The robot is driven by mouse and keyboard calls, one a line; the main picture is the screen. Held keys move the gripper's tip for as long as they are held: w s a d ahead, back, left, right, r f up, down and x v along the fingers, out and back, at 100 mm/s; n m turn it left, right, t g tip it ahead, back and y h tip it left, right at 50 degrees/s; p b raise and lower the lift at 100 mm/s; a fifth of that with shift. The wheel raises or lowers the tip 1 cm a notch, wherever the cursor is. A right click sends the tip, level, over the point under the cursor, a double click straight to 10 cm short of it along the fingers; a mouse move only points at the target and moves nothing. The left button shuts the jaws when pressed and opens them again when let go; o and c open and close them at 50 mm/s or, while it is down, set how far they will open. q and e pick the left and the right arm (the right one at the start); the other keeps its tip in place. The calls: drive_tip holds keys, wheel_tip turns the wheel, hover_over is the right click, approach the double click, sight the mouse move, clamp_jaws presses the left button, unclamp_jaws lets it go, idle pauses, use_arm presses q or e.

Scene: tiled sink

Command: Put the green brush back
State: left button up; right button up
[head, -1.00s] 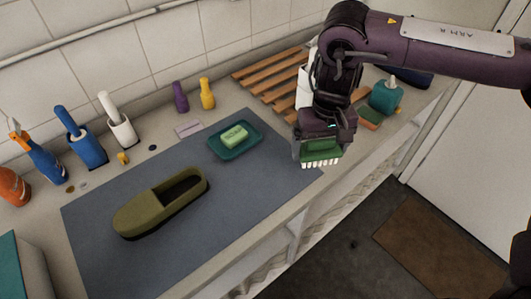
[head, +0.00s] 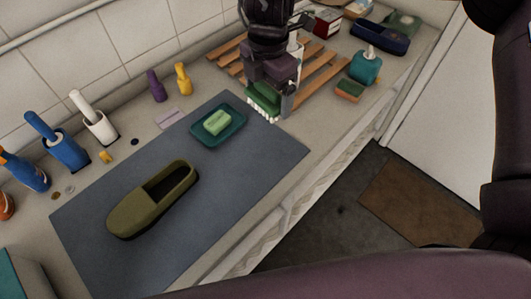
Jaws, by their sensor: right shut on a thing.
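The green brush (head: 262,99) has a green back and white bristles that point down. My right gripper (head: 270,88) is shut on it and holds it at the near left end of the wooden slatted rack (head: 322,68), by the mat's far corner. I cannot tell whether the bristles touch the surface below. The gripper and arm hide part of the rack and the top of the brush. My left gripper is not in view.
A grey mat (head: 235,185) bears an olive shoe (head: 150,200) and a teal dish (head: 233,133) with green soap (head: 217,121). A teal dispenser (head: 365,67) and a sponge (head: 349,90) stand right of the rack. Bottles and brushes in holders line the wall at left.

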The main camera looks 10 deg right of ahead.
drive_tip(key=shift+a+r+n, duration=0.15)
drive_tip(key=shift+n, duration=0.25)
drive_tip(key=shift+s+f, duration=0.1)
drive_tip(key=shift+f, duration=0.2)
wheel_tip(320, 180, down, 15)
drive_tip(key=shift+r, duration=0.1)
wheel_tip(320, 180, down, 4)
drive_tip(key=shift+r, duration=0.1)
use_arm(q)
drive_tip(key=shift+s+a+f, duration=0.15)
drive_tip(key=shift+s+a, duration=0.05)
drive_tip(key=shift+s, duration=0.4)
use_arm(e)
drive_tip(key=shift+f, duration=0.4)
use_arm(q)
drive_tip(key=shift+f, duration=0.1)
use_arm(e)
drive_tip(key=shift+f+b, duration=0.2)
drive_tip(key=shift+b, duration=0.1)
drive_tip(key=o, duration=0.7)
